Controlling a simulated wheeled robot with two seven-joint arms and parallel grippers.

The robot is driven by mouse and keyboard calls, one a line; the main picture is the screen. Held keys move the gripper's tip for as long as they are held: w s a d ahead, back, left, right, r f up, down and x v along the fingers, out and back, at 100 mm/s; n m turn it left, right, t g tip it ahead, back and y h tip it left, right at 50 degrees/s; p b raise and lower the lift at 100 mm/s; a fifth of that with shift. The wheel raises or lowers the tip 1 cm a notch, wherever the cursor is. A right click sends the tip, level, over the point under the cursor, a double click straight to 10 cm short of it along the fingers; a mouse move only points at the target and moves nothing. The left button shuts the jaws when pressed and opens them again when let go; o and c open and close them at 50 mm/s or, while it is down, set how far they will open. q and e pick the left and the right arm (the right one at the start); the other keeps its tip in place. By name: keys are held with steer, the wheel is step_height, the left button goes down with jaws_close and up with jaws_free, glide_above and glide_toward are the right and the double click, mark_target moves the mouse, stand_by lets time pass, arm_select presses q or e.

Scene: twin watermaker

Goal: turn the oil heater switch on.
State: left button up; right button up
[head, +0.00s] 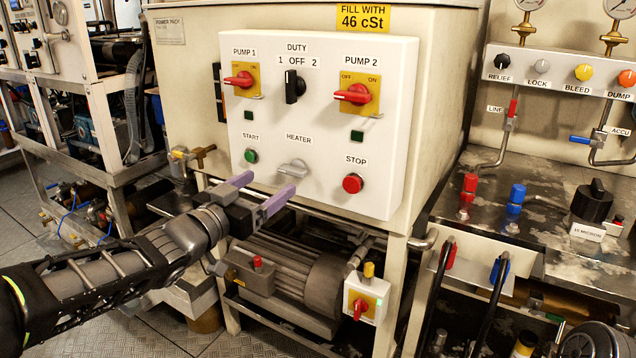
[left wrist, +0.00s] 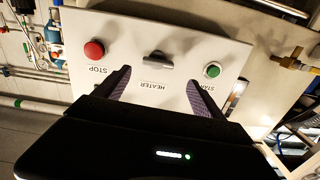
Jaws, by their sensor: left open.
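The heater switch (head: 293,168) is a grey knob low on the white control panel (head: 315,110), under the label HEATER (head: 299,139). It sits between the green START button (head: 251,156) and the red STOP button (head: 352,183). My left gripper (head: 260,193) is open and empty, in front of the panel's lower part, with its purple-grey fingers pointing at the panel. In the left wrist view the switch (left wrist: 157,60) shows beyond and between the two fingertips (left wrist: 154,82), apart from them. The right gripper is not in view.
Above are red PUMP 1 (head: 240,80) and PUMP 2 (head: 354,94) switches and a black DUTY selector (head: 293,87). Below stands a motor (head: 300,285) with a small red-knobbed box (head: 364,298). A valve bench (head: 535,225) stands to the right.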

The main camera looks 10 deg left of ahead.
mark_target(290, 172)
arm_select(q)
steer(key=shift+s+d, duration=0.1)
steer(key=shift+d, duration=0.05)
steer(key=b+x, duration=0.1)
steer(key=x, duration=0.7)
steer(key=shift+s, duration=0.1)
stand_by(0.4)
steer(key=c, duration=1.4)
